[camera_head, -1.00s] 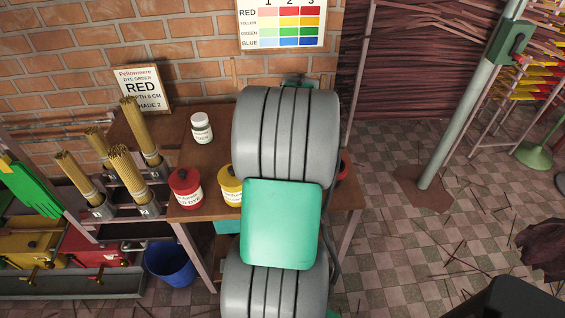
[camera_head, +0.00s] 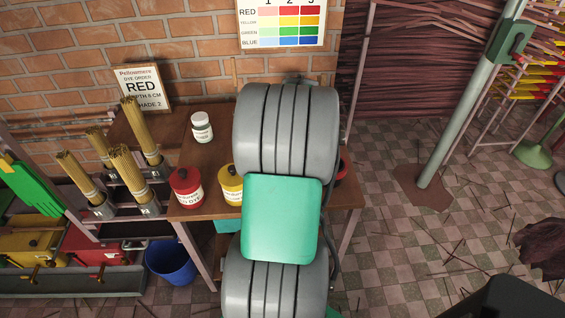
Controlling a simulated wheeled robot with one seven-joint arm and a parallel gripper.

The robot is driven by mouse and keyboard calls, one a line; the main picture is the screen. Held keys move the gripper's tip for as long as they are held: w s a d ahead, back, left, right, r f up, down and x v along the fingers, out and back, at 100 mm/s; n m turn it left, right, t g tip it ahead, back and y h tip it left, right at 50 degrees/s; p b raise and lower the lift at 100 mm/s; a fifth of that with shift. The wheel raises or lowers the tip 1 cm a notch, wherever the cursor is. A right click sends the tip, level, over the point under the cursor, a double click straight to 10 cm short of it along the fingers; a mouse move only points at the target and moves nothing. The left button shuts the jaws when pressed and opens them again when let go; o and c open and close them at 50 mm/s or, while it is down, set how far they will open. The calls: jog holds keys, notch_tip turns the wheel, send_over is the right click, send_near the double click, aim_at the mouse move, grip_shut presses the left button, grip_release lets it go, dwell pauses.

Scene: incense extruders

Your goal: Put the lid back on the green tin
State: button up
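No green tin can be made out on the wooden table (camera_head: 205,160); my large grey and green arm covers its middle and right. A red tin (camera_head: 186,187) with its lid on stands at the table's front left. A yellow tin (camera_head: 231,184) with its lid on stands beside it, partly behind my arm. A small piece of something red (camera_head: 342,170) shows at my arm's right edge; I cannot tell what it is. My gripper is hidden behind my arm, and no loose lid is visible.
A white-lidded jar (camera_head: 202,127) stands at the back of the table. Bundles of sticks (camera_head: 130,168) stand in holders to the left, by a sign reading RED (camera_head: 141,89). A blue bucket (camera_head: 171,262) is on the floor. The tiled floor at right has scattered sticks.

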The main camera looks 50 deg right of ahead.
dwell(0.4)
jog(key=o, duration=1.2)
jog(key=shift+o, duration=0.2)
jog(key=shift+r, duration=0.1)
notch_tip(320, 180, up, 7)
jog(key=p, duration=0.6)
jog(key=shift+p, duration=0.3)
grip_shut()
dwell(0.3)
